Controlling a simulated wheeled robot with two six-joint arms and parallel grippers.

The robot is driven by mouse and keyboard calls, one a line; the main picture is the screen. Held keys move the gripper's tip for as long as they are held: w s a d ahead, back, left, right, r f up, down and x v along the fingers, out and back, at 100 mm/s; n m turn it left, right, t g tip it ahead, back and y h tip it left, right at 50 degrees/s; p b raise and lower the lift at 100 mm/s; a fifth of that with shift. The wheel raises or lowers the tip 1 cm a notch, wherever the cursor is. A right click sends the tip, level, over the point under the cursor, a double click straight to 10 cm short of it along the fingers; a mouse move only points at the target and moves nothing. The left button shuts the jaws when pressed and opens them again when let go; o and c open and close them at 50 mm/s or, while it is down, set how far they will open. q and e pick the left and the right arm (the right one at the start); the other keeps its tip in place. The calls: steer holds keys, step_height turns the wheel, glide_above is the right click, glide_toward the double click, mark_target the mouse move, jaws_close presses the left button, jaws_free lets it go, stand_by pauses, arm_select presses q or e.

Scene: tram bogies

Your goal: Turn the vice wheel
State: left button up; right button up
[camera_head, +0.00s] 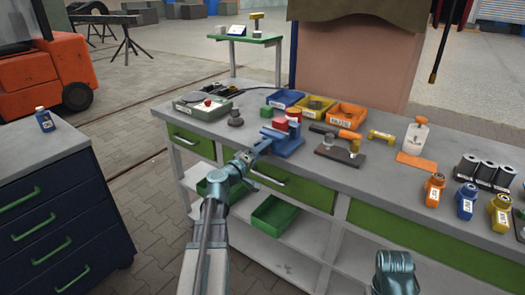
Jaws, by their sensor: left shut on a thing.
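The blue vice (289,144) stands at the front edge of the workbench, with red parts (280,124) at its top. My left arm reaches up from below, and my left gripper (256,149) is at the vice's left front side, shut on the vice wheel. The wheel is small here and mostly hidden by the gripper, so its turn angle cannot be told. Of my right arm only a rounded link shows at the bottom right; its gripper is out of view.
The workbench (375,185) has green drawers below. Behind the vice are blue, yellow and orange bins (349,117). A grey device with a red button (207,103) stands left. A brown plate (340,155) and several coloured bottles (434,189) are to the right.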

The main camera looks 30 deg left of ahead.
arm_select(q)
steer(key=m, duration=0.5)
steer(key=shift+f+m, duration=0.15)
steer(key=shift+m, duration=2.25)
steer(key=o, duration=1.4)
steer(key=shift+a, duration=0.1)
steer(key=shift+s, duration=0.15)
